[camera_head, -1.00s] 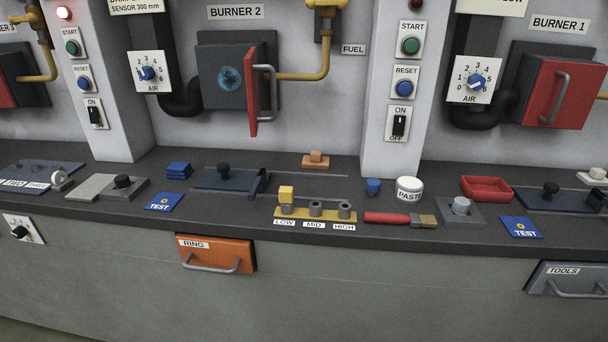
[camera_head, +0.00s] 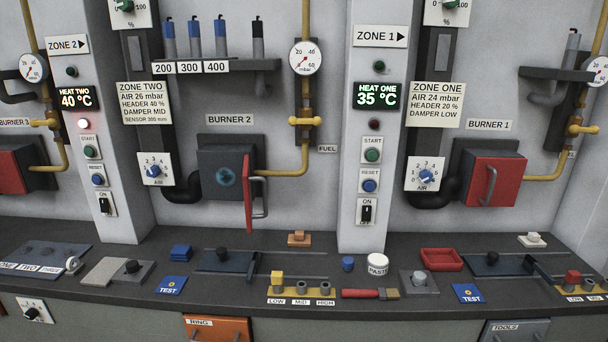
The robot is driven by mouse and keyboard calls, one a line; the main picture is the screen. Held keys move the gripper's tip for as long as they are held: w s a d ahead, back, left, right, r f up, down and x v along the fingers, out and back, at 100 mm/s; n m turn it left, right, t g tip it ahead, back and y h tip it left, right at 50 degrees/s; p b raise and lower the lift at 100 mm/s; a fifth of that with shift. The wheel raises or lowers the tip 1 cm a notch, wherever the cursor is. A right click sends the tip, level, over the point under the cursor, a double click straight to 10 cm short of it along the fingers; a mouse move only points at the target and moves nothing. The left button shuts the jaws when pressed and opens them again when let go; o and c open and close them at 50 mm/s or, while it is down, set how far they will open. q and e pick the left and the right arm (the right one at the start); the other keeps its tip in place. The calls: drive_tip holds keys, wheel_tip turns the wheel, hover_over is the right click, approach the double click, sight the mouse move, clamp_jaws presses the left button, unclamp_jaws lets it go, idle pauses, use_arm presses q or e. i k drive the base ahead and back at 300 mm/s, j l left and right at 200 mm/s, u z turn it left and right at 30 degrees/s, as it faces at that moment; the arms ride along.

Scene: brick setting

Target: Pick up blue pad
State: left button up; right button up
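A blue pad-like stack (camera_head: 181,252) lies on the dark counter left of centre, behind a blue TEST card (camera_head: 171,285). A second blue TEST card (camera_head: 468,293) lies at the counter's front edge on the right. A small blue cylinder (camera_head: 348,263) stands near the pillar, beside the white PASTE jar (camera_head: 377,265). Neither of my grippers shows in the head view. Nothing touches or covers the blue stack.
A yellow LOW/MID/HIGH rack (camera_head: 301,291), a brush (camera_head: 369,294) and a red tray (camera_head: 441,259) lie farther right. Burner 2's red door (camera_head: 247,194) stands open.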

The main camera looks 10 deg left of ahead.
sight(180, 253)
drive_tip(key=i+l+u, duration=0.25)
drive_tip(key=u, duration=0.15)
drive_tip(key=i+l+u, duration=0.15)
drive_tip(key=l+u, duration=0.3)
drive_tip(key=i+l+u, duration=0.1)
drive_tip(key=l+u, duration=0.3)
